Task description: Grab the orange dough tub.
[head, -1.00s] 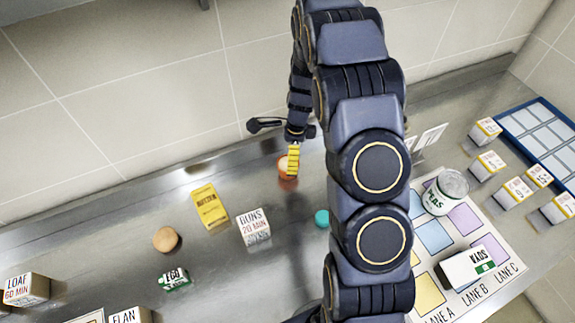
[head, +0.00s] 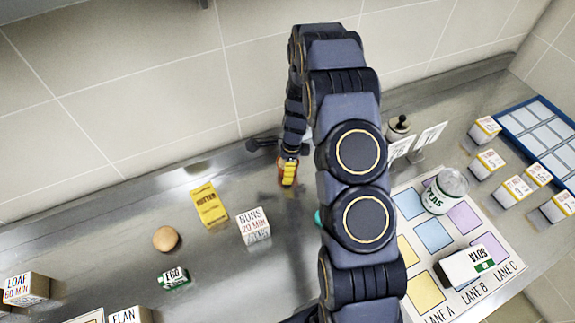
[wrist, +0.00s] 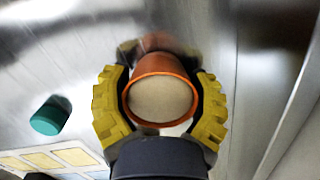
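The orange dough tub (wrist: 160,66) is round, with a pale top inside its orange rim. In the wrist view it sits between the two yellow fingers of my gripper (wrist: 160,106), one on each side. Dark strips lie between the yellow parts and the tub; I cannot tell if the fingers press on it. In the head view my gripper (head: 289,173) is low at the counter and hides most of the tub. Whether the tub rests on the counter is unclear.
A teal piece (wrist: 50,115) lies left of the tub in the wrist view. In the head view a buns box (head: 254,227), a yellow butter box (head: 209,206) and a brown ball (head: 165,239) stand to the left. The lane mat (head: 411,222) is at right.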

